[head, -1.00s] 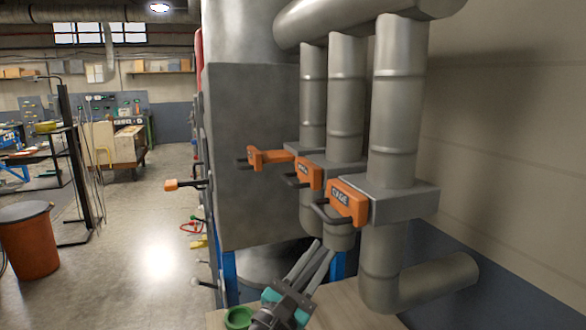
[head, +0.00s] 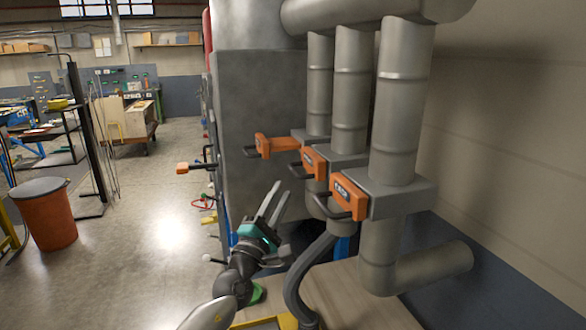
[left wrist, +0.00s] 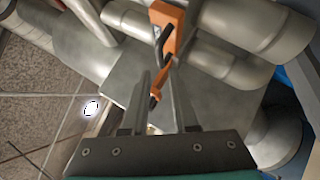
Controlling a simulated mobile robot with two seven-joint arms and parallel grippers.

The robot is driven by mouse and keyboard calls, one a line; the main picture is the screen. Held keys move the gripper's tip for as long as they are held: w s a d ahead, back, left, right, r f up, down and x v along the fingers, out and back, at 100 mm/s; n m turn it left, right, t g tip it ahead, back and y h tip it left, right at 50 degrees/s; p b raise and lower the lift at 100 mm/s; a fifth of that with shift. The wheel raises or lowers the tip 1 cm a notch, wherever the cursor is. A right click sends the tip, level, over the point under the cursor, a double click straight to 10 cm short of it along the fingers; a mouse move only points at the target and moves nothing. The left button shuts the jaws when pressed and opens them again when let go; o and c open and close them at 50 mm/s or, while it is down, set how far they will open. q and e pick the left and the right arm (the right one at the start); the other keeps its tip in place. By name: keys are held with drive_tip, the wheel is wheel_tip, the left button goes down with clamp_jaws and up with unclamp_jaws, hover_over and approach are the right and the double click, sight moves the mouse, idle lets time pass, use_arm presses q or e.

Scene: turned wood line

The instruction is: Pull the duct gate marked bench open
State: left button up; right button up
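Three orange duct gates sit on the grey vertical pipes. The near gate (head: 347,196), the middle gate (head: 313,163) and the far gate (head: 276,144) each have a dark handle pointing left. Their lettering is too small to read surely, so I cannot tell which is marked bench. The far gate stands out further left than the others. My left gripper (head: 279,192) is open and empty, below the far gate and left of the near one, touching neither. In the left wrist view an orange gate (left wrist: 167,22) shows beyond the fingers. My right gripper is out of view.
A grey hose (head: 303,275) rises beside my left arm from a wooden bench top (head: 370,300). Another orange handle (head: 188,168) juts from the grey cabinet (head: 262,110). A red-brown bin (head: 47,220) stands at left. The floor between is largely clear.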

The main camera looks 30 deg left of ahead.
sight(293, 168)
use_arm(q)
drive_tip(key=x, duration=0.8)
drive_tip(key=shift+w, duration=0.1)
clamp_jaws()
idle(1.4)
